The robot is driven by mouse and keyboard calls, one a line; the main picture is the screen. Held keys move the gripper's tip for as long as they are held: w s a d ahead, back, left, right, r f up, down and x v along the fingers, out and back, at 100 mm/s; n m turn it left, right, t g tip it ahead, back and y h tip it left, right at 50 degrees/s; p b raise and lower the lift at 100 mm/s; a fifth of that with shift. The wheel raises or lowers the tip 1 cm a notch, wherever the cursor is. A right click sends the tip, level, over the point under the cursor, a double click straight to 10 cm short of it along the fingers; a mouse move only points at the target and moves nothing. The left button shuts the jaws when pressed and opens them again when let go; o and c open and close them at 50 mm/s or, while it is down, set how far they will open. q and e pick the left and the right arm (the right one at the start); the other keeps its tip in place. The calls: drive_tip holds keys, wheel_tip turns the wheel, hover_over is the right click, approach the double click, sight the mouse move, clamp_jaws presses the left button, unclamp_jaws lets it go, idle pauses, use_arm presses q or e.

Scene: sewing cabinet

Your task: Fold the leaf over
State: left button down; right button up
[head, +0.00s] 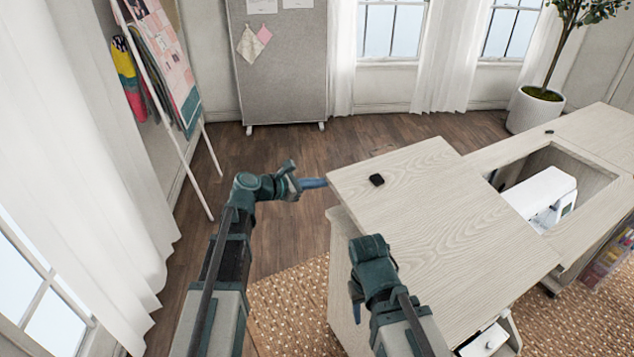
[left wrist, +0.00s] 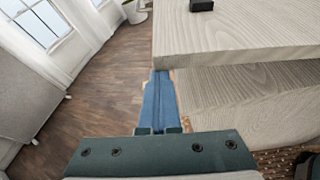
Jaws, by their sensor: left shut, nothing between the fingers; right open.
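The leaf (head: 440,215) is a pale wood-grain slab lying flat at the left part of the sewing cabinet (head: 600,130). It also shows in the left wrist view (left wrist: 245,35), with its thick edge above another wood panel. My left gripper (head: 318,183) is shut and empty, with its blue fingers at the leaf's left edge. In the left wrist view its fingertips (left wrist: 160,75) are at the lower corner of that edge; I cannot tell whether they touch. My right gripper (head: 355,302) is open beside the leaf's near edge, its fingers partly hidden by my wrist.
A small black block (head: 376,180) sits on the leaf. A white sewing machine (head: 543,195) sits in the cabinet opening.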

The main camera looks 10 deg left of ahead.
use_arm(q)
drive_tip(key=s+d+r+p, duration=0.1)
drive_tip(key=s+r+p, duration=0.1)
drive_tip(key=r+p, duration=0.3)
drive_tip(key=s+d+r+m+p, duration=0.1)
drive_tip(key=s+d+r+p, duration=0.1)
drive_tip(key=r+p, duration=0.4)
drive_tip(key=shift+s+r, duration=0.15)
drive_tip(key=shift+r, duration=1.2)
drive_tip(key=shift+d, duration=0.1)
drive_tip(key=shift+f, duration=0.1)
wheel_tip(320, 180, down, 4)
drive_tip(key=w+a+b, duration=0.1)
drive_tip(key=w+b, duration=0.1)
drive_tip(key=b, duration=0.1)
drive_tip(key=p+v, duration=0.2)
drive_tip(key=v, duration=0.8)
drive_tip(key=shift+s+t+p, duration=0.3)
drive_tip(key=shift+s+p, duration=0.1)
drive_tip(key=shift+s, duration=0.15)
drive_tip(key=shift+d, duration=0.1)
